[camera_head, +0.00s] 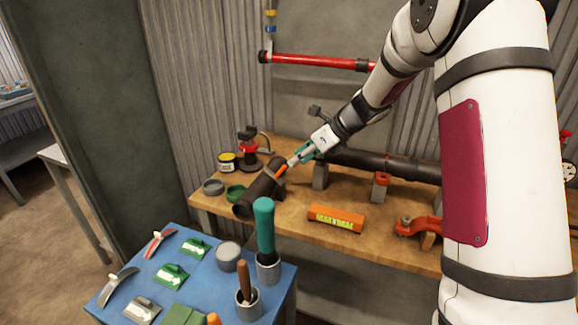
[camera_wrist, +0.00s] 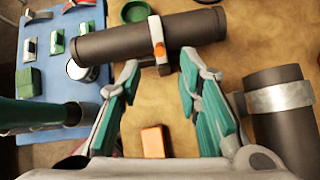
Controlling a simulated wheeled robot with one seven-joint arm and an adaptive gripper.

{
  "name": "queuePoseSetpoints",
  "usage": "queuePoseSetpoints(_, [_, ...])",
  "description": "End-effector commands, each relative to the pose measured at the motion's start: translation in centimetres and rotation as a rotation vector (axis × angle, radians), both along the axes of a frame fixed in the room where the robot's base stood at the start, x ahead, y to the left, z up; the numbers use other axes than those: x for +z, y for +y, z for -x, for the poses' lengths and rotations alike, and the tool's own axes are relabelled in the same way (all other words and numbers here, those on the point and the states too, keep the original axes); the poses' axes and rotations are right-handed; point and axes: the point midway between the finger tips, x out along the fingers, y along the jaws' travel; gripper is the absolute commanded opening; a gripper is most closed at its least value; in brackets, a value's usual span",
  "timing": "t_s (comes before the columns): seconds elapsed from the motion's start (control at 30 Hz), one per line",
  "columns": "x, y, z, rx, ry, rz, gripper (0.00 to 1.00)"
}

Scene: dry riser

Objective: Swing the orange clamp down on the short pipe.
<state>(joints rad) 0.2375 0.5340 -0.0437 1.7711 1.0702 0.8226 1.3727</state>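The short pipe (camera_head: 255,195) is dark and lies along the left part of the wooden workbench; in the wrist view it runs across the top (camera_wrist: 105,42). The orange clamp (camera_head: 281,171) shows as a small orange piece at the pipe's far part. In the wrist view the clamp (camera_wrist: 156,33) is a pale strap with an orange part, crossing over the pipe; whether it bears on the pipe I cannot tell. My gripper (camera_wrist: 160,64) has teal fingers spread apart with nothing between the tips. The clamp is just beyond them. In the head view my gripper (camera_head: 292,161) is beside the clamp.
A long dark pipe (camera_head: 385,164) on supports lies behind and right. An orange level (camera_head: 336,218) lies on the bench. A blue table (camera_head: 205,262) in front holds tools and a cup with an upright teal handle (camera_head: 264,226). A green ring (camera_head: 235,192) is left of the pipe.

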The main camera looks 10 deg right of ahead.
Motion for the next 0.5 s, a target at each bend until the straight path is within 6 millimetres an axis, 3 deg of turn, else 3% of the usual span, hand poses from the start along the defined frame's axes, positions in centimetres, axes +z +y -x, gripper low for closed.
queuePoseSetpoints(0.2, [2.1,-1.6,1.3,-0.001,0.000,0.000,0.32])
queuePoseSetpoints(0.5, [2.6,-1.9,1.6,0.000,0.002,0.000,0.32])
